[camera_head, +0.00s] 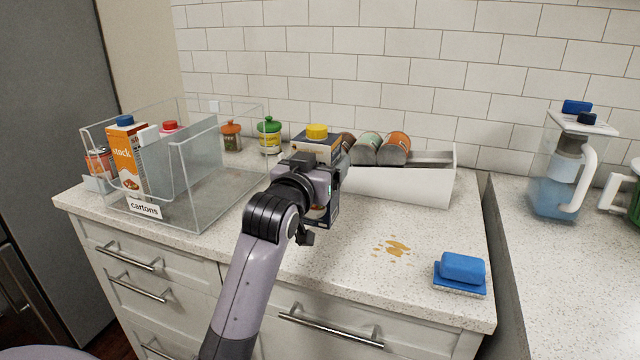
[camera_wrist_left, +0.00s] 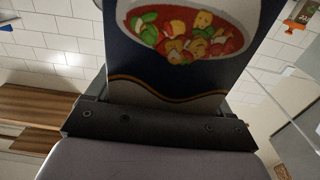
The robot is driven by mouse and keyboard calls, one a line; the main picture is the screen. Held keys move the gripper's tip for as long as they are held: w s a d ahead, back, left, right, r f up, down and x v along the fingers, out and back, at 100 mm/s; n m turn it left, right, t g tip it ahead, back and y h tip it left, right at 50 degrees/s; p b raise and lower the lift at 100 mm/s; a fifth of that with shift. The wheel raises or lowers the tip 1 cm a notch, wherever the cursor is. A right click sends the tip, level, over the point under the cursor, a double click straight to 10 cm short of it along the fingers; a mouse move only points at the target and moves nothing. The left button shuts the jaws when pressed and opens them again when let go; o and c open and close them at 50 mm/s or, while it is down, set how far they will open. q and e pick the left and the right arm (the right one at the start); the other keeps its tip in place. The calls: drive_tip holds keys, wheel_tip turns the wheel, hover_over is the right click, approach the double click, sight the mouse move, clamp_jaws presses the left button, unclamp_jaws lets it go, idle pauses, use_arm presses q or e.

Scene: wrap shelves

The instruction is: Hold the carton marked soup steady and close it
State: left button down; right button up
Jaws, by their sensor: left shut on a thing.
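A dark blue carton with a yellow cap (camera_head: 317,131) on its top stands upright on the counter, in front of the white bin. Its front is mostly hidden by my left gripper (camera_head: 318,178), which is shut on it. The left wrist view shows the carton's face (camera_wrist_left: 190,75) close up, with a printed bowl of vegetables and a gold line, held at the gripper. The word on it cannot be read. The yellow cap appears seated on the top; whether it is tight cannot be told. My right gripper is not in view.
A clear bin (camera_head: 180,180) labelled "cartons" holds an orange stock carton (camera_head: 128,160) at the left. A white bin (camera_head: 400,187) holds cans. Brown spill (camera_head: 397,248) and a blue sponge (camera_head: 462,268) lie front right. A pitcher (camera_head: 560,170) stands on the right counter.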

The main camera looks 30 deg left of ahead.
use_arm(q)
drive_tip(key=shift+f+b, duration=0.3)
drive_tip(key=shift+f, duration=1.7)
drive_tip(key=shift+f, duration=0.1)
unclamp_jaws()
drive_tip(key=shift+f, duration=0.15)
drive_tip(key=shift+r, duration=0.2)
drive_tip(key=v, duration=1.2)
drive_tip(key=shift+s+f, duration=0.1)
